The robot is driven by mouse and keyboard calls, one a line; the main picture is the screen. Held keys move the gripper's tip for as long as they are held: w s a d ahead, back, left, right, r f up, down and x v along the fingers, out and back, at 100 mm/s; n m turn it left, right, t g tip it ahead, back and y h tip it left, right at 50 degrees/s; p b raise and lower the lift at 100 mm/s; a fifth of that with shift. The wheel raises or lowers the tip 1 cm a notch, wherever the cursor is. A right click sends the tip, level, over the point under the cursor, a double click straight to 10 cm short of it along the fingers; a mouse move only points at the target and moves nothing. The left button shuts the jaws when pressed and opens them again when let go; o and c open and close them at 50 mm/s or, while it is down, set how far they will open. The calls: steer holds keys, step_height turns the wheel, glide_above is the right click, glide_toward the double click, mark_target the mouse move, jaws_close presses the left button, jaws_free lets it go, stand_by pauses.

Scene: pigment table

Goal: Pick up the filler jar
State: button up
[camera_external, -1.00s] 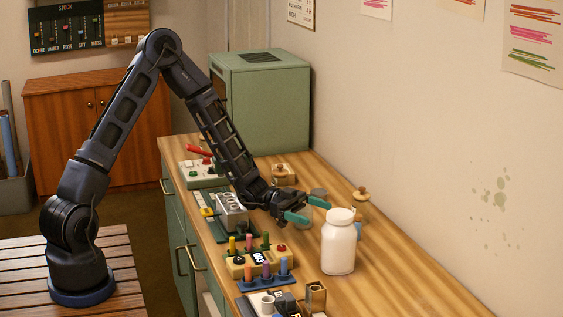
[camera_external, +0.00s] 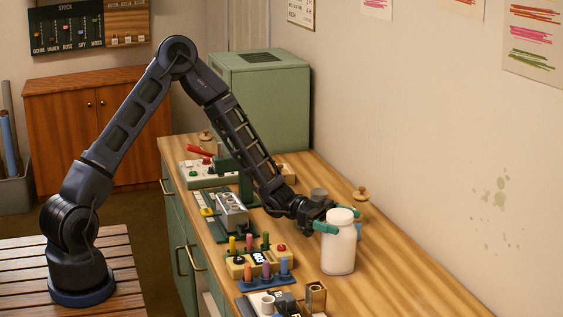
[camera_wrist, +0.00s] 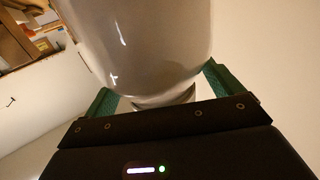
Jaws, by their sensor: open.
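The filler jar, a white bottle with a white lid (camera_external: 338,252), stands upright on the wooden counter near its right side. In the wrist view the jar (camera_wrist: 145,45) fills the upper middle, with its narrower neck toward my gripper. My gripper (camera_external: 332,223) is at the height of the jar's neck, with its green fingertips on either side of it. In the wrist view the fingers (camera_wrist: 160,90) show to the left and right of the neck. I cannot tell if either finger touches the jar.
Left of the jar on the counter (camera_external: 400,290) are a rack of coloured vials (camera_external: 262,272), a yellow box with coloured pegs (camera_external: 255,262) and a grey metal block (camera_external: 231,210). A green cabinet-like machine (camera_external: 265,105) stands behind. The wall is to the right.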

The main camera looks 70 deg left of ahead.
steer(key=shift+c, duration=0.4)
steer(key=shift+s, duration=0.1)
jaws_close()
